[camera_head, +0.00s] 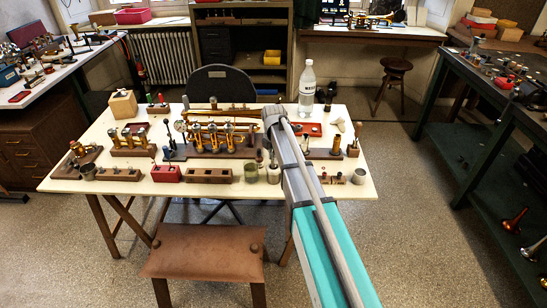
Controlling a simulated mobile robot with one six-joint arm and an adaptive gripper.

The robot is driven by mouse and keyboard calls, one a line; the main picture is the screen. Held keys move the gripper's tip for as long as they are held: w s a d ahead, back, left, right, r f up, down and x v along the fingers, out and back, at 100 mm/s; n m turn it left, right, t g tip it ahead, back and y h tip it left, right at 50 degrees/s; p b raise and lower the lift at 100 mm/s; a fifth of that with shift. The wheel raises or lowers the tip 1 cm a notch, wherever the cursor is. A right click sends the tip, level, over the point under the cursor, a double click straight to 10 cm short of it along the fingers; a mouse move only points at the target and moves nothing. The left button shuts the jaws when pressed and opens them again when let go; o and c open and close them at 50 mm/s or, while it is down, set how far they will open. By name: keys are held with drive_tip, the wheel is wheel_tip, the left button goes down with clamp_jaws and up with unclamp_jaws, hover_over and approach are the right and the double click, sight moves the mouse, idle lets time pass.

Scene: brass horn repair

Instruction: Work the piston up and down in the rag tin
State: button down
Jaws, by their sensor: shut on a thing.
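My arm reaches over the cream-topped table (60,184), and its wrist bends down above the middle. My gripper (261,156) is small and mostly hidden there, low over the front row of containers. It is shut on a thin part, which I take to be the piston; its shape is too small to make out. A dull green-grey tin (251,173) and a pale cup (273,174) stand just below it. I cannot tell for certain which is the rag tin, or whether the piston is inside it. The brass horn valve assembly (212,135) lies behind.
A clear water bottle (307,88) stands at the back right of the table. A red box (166,174), wooden blocks (208,175) and a grey cup (360,176) line the front. A brown leather stool (205,252) stands in front. Benches flank both sides.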

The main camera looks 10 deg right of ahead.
sight(273, 163)
drive_tip(key=shift+f, duration=0.2)
drive_tip(key=shift+f+b, duration=1.6)
drive_tip(key=shift+b, duration=0.1)
drive_tip(key=shift+r, duration=0.1)
drive_tip(key=shift+r, duration=0.1)
drive_tip(key=shift+r+p, duration=1.65)
drive_tip(key=shift+p, duration=0.15)
drive_tip(key=shift+r+p, duration=3)
